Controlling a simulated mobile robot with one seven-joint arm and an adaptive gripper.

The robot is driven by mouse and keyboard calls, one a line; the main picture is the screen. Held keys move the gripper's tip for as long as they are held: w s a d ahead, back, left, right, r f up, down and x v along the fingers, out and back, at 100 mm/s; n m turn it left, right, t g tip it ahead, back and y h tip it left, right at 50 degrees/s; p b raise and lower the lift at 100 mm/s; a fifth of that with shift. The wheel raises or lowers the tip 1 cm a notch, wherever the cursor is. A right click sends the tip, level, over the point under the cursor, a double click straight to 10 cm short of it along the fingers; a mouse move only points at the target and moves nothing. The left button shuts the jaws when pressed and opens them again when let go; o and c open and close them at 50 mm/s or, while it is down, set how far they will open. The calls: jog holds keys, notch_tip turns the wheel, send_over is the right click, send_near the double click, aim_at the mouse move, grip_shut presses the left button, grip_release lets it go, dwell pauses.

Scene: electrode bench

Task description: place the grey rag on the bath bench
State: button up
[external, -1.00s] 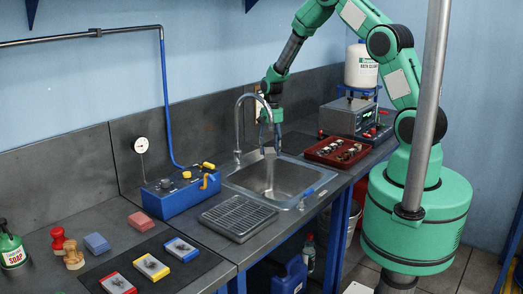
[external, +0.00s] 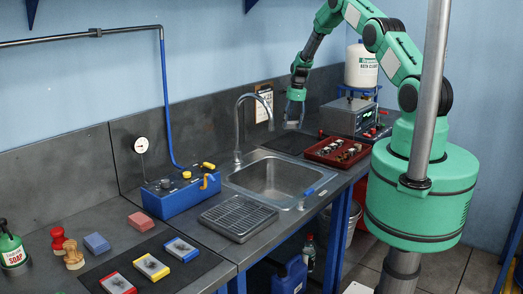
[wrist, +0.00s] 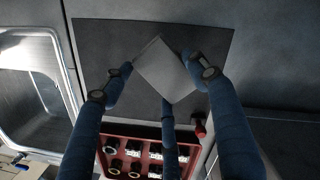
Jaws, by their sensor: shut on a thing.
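My gripper (external: 294,108) is shut on the grey rag (wrist: 165,70). The rag is a small flat grey piece, tilted between the blue fingers in the wrist view. In the external view it shows only as a small pale patch (external: 291,125) under the fingertips. The same mat fills the upper middle of the wrist view (wrist: 98,40). I cannot tell whether the rag touches the mat. Which part of the bench is the bath bench is not marked.
The sink (external: 270,180) with its curved tap (external: 239,125) is left of the mat. The red tray (external: 320,152) with several small parts is to its right, close under my fingers in the wrist view (wrist: 108,136). A bath unit with a white bottle (external: 361,66) stands behind.

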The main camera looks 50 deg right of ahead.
aim_at(299, 133)
jog(key=w+d+r+m+p, duration=0.1)
jog(key=d+m, duration=0.3)
jog(key=d, duration=0.6)
jog(key=shift+r+m+p, duration=0.3)
jog(key=shift+r+m, duration=0.05)
jog(key=shift+m, duration=0.05)
jog(key=shift+f, duration=0.2)
jog(key=shift+f+b, duration=0.6)
jog(key=shift+f, duration=2.6)
jog(key=shift+f, duration=0.4)
jog(key=o, duration=1.2)
jog(key=shift+r, duration=0.1)
jog(key=shift+s+d+r, duration=0.1)
jog(key=shift+s+r, duration=0.1)
jog(key=shift+r, duration=1.75)
jog(key=shift+s+d+r, duration=0.1)
jog(key=shift+s+r, duration=0.15)
jog(key=shift+r, duration=1.65)
jog(key=shift+s+d+r, duration=0.1)
jog(key=shift+s+r, duration=0.1)
jog(key=shift+r, duration=1.75)
jog(key=shift+a+r+b, duration=0.1)
jog(key=shift+b, duration=0.2)
